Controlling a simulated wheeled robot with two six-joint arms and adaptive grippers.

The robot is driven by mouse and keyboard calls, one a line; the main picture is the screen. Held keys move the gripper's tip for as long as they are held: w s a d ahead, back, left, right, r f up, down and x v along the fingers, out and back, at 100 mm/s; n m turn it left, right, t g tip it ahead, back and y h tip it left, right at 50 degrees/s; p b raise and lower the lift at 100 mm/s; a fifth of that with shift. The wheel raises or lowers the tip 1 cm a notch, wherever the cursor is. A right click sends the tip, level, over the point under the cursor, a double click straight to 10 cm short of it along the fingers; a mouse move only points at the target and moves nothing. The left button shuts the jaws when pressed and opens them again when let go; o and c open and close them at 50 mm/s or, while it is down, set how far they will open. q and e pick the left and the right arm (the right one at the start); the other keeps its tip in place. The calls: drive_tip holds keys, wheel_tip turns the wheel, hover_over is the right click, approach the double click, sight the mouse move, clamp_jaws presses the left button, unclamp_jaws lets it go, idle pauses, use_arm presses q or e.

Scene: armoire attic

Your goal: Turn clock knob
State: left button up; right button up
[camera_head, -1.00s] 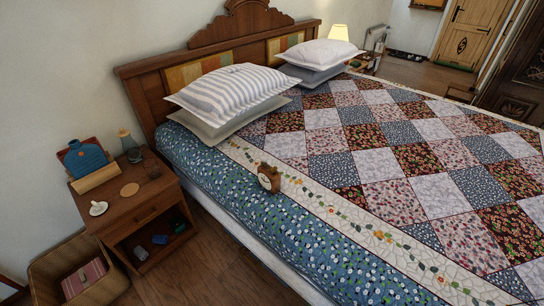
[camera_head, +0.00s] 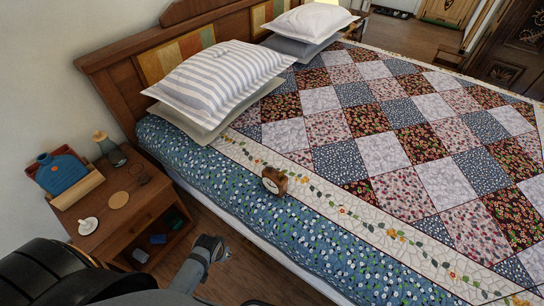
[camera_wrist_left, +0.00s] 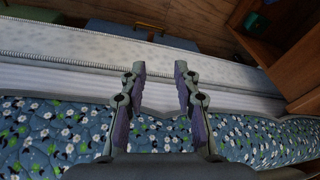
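A small brown wooden clock (camera_head: 274,181) with a pale round face stands on the near side of the bed, by the quilt's floral border. Its knob is too small to make out. My left gripper (camera_head: 214,245) is in the head view beside the bed's edge, below and left of the clock and apart from it. In the left wrist view my left gripper (camera_wrist_left: 160,85) has its two fingers spread with nothing between them, by the bed's side. The clock is not visible there. My right gripper is not in view.
The bed (camera_head: 290,240) fills the middle and right. A nightstand (camera_head: 140,220) at left holds a blue bottle (camera_head: 60,170), a glass carafe (camera_head: 108,148), a coaster (camera_head: 117,200) and a small white dish (camera_head: 88,226). Striped pillows (camera_head: 215,80) lie near the headboard.

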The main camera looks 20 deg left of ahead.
use_arm(q)
drive_tip(key=w+d+r+n+p, duration=0.1)
drive_tip(key=w+r+p, duration=0.3)
drive_tip(key=r, duration=1.2)
wheel_tip(320, 180, up, 16)
drive_tip(key=n+g+h, duration=0.1)
drive_tip(key=n+g, duration=0.2)
drive_tip(key=n, duration=1.6)
hover_over(269, 166)
wheel_tip(269, 166, down, 10)
drive_tip(key=shift+w+f+p, duration=0.1)
drive_tip(key=shift+f+p, duration=0.1)
drive_tip(key=shift+p, duration=0.2)
clamp_jaws()
